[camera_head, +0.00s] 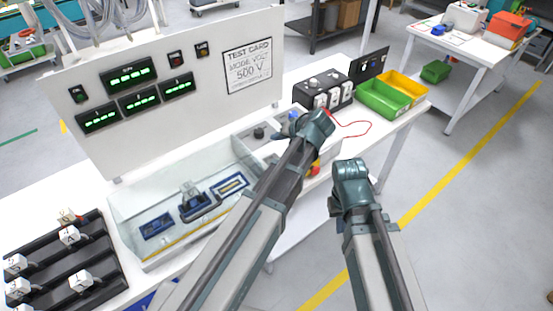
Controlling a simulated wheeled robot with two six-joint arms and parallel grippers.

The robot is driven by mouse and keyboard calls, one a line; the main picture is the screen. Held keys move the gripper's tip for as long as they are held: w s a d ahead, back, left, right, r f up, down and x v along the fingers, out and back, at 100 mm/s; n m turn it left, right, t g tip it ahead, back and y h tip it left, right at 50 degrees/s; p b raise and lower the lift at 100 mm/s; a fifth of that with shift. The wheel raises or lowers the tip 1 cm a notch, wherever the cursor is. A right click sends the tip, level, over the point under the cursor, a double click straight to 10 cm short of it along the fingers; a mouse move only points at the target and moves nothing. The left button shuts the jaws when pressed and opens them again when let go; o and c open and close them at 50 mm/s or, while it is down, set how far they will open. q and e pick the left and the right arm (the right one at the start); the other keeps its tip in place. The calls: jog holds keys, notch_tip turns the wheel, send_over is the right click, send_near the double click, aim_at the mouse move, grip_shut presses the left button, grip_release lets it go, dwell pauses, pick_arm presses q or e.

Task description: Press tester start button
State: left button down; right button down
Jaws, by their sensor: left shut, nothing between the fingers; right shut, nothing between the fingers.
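The tester has an upright white panel (180,85) with several green-lit displays, small switches and a card reading "TEST CARD, MODE VOLT, 500 V". In front of it stands a clear-walled bay (150,208) with blue-framed sockets. To its right is a light grey control box (248,146) with a black knob (259,132). A red and yellow button (314,169) shows partly beside my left arm. My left arm crosses over this box and hides much of it; no start button can be made out for sure. My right arm stands to the right of the bench. Neither arm's fingers show.
A black rack (65,262) with white connectors lies at the lower left. A black unit (322,90) with white modules, a red lead (357,129), a green bin (384,99) and a yellow bin (404,86) stand at the bench's right end. Open floor lies to the right.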

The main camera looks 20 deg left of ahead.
pick_arm(q)
jog(key=shift+f, duration=0.1)
notch_tip(320, 180, down, 9)
jog(key=b, duration=0.9)
dwell(1.8)
jog(key=shift+f+b, duration=0.25)
jog(key=shift+b, duration=0.1)
jog(key=shift+f+b, duration=0.4)
jog(key=shift+f, duration=0.05)
dwell(0.5)
jog(key=shift+r, duration=0.15)
jog(key=shift+r+p, duration=0.7)
jog(key=shift+p, duration=0.15)
